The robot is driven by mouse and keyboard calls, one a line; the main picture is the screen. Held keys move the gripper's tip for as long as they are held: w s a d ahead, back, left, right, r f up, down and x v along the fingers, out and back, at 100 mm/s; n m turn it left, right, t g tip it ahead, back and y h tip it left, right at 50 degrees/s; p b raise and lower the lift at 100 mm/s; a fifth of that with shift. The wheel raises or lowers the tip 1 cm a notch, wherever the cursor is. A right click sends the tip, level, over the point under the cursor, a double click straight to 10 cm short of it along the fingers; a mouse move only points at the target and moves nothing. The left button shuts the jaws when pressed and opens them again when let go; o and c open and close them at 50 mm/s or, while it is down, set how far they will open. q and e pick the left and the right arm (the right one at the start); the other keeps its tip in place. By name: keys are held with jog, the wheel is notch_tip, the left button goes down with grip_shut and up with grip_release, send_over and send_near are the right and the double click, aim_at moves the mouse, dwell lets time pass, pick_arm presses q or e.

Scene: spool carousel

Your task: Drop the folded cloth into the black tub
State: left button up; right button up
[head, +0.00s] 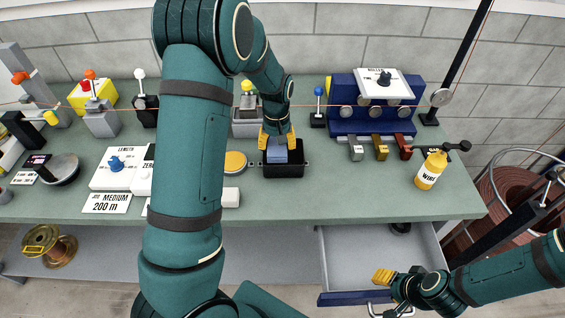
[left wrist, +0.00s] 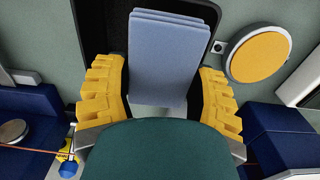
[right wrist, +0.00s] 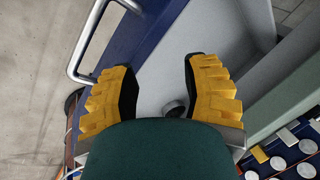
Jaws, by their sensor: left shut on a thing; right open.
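The folded blue-grey cloth (head: 277,153) is at the mouth of the black tub (head: 284,172) on the green bench. My left gripper (head: 278,140) points down over the tub and is shut on the cloth. In the left wrist view the layered cloth (left wrist: 168,60) lies between the two yellow fingers, with the dark tub (left wrist: 97,30) around it. I cannot tell whether the cloth touches the tub floor. My right gripper (head: 384,277) is open and empty by the open drawer. In the right wrist view its fingers (right wrist: 160,80) are spread apart.
The drawer (head: 360,258) stands open below the bench, with a dark round thing (head: 400,228) inside. A yellow disc (head: 235,162) lies left of the tub. A blue rack (head: 345,122) and a yellow bottle (head: 430,172) are to the right.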

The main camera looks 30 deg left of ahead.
pick_arm(q)
jog(key=o, duration=1.2)
notch_tip(320, 180, up, 12)
jog(key=shift+f, duration=0.1)
